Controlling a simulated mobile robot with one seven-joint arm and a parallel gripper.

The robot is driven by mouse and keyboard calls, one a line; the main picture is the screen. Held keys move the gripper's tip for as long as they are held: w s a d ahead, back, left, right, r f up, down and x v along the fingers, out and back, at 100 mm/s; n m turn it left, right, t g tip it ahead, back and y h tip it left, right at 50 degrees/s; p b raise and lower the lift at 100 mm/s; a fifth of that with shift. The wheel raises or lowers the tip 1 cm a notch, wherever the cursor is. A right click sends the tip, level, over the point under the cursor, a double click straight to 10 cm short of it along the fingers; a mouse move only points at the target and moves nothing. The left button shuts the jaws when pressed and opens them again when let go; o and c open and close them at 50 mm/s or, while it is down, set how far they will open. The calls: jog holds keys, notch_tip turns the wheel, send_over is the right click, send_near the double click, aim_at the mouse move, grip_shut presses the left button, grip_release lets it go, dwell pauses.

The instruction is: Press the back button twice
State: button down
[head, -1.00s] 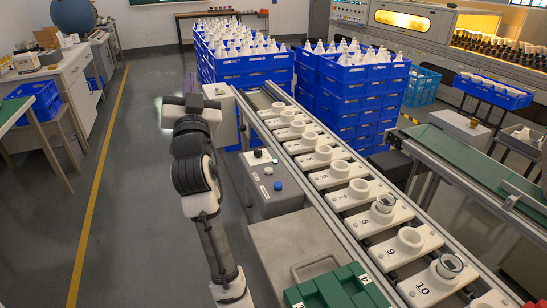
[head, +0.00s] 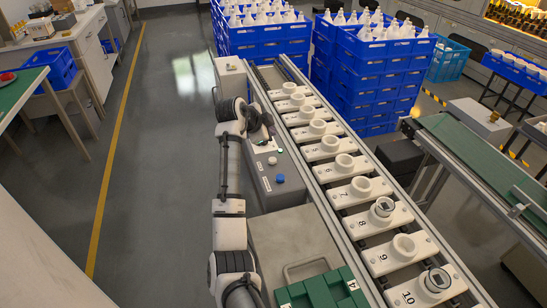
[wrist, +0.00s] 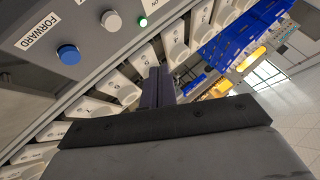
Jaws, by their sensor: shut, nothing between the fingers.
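A grey control box (head: 276,190) stands beside the left rail of the conveyor. It carries a blue button (head: 280,178) and a pale grey button (head: 272,160). In the wrist view, the blue button (wrist: 68,54) has a "FORWARD" label (wrist: 38,31), and the pale grey button (wrist: 110,20) sits farther along. A lit green lamp (wrist: 142,21) is beyond it. The pale button's label is cut off, and I see no button marked back. My gripper (wrist: 158,88) is shut and empty, apart from the buttons in the wrist view. In the head view my arm partly hides the box's far end.
The conveyor (head: 335,175) carries a row of numbered white holders, some with round devices in them. Stacked blue crates (head: 375,70) stand behind it. A green case (head: 320,290) lies at the near end. The floor on the left is open, with a yellow line.

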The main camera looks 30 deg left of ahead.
aim_at(270, 161)
jog(key=shift+f, duration=0.1)
jog(key=shift+f+b, duration=2.55)
jog(key=shift+f, duration=1.7)
jog(key=shift+f, duration=0.1)
jog(key=shift+f+b, duration=0.3)
jog(key=shift+f, duration=0.05)
jog(key=shift+f+b, duration=0.35)
jog(key=shift+f, duration=0.2)
jog(key=shift+r, duration=0.1)
jog(key=shift+r+p, duration=0.5)
jog(key=shift+r, duration=0.4)
jog(key=shift+r+p, duration=1.45)
jog(key=shift+r, duration=1.05)
